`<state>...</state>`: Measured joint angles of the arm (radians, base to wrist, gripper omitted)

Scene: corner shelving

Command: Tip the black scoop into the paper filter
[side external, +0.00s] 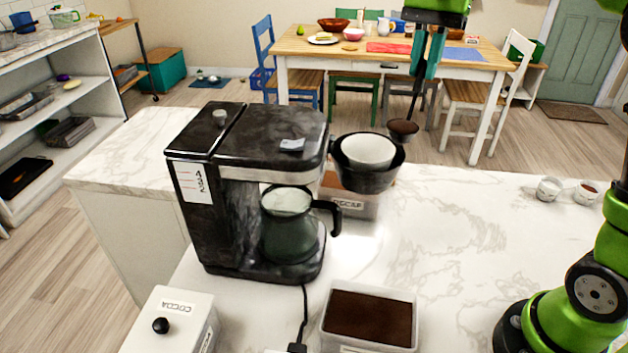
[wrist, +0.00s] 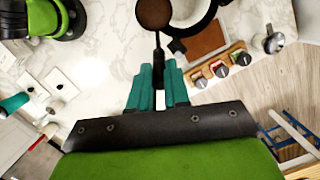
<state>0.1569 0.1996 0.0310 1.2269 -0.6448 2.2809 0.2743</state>
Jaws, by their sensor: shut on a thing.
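The black scoop (side external: 403,130) holds brown grounds and hangs below my gripper (side external: 425,72), whose teal fingers are shut on its long handle. The scoop looks roughly level, not tipped. The white paper filter (side external: 367,150) sits in a black filter basket (side external: 366,178) at the right of the coffee maker. In the side view the scoop is just right of the basket rim and a little higher. In the wrist view the scoop (wrist: 154,13) is left of the paper filter (wrist: 186,9), which is cut off at the top edge. The fingers (wrist: 157,82) point towards both.
The black coffee maker (side external: 245,190) with its glass carafe (side external: 290,230) stands left of the basket. An open container of brown grounds (side external: 368,318) and a white cocoa box (side external: 172,322) are in front. Two small cups (side external: 549,189) stand far right.

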